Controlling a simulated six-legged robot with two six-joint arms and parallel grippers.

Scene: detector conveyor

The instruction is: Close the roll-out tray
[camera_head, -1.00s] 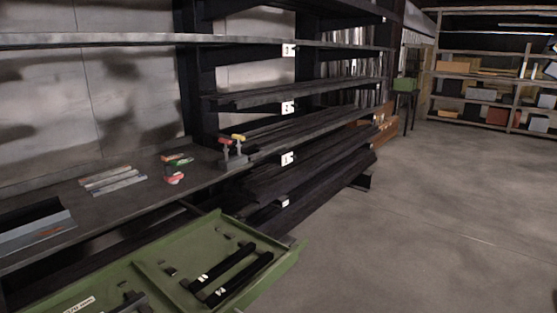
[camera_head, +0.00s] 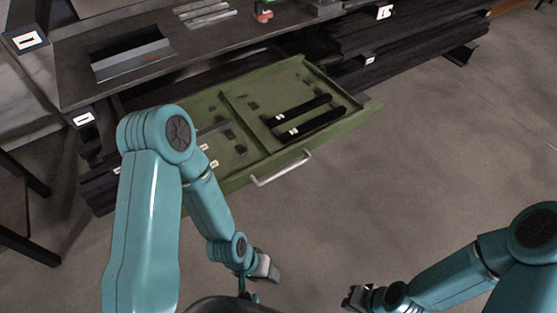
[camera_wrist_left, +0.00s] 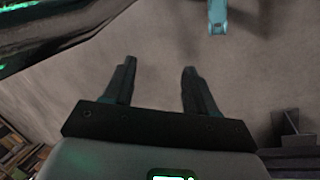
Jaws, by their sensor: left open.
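The green roll-out tray (camera_head: 352,117) is pulled out from under the dark bench, with a divider and two black bar-shaped tools (camera_head: 302,112) inside. A pale handle (camera_head: 282,168) is on its front edge. My left gripper (camera_head: 268,270) is in front of the tray, below the handle in the picture and apart from it. In the left wrist view its two fingers (camera_wrist_left: 160,85) are apart with bare floor between them. My right gripper (camera_head: 352,298) is at the bottom of the head view, clear of the tray; its fingers are too small to read.
The bench top (camera_head: 230,35) above the tray carries a grey open bin (camera_head: 132,58) and several flat bars. Long dark stock lies on the rack at right. A dark metal frame stands at far left. The concrete floor (camera_head: 440,150) in front and right is clear.

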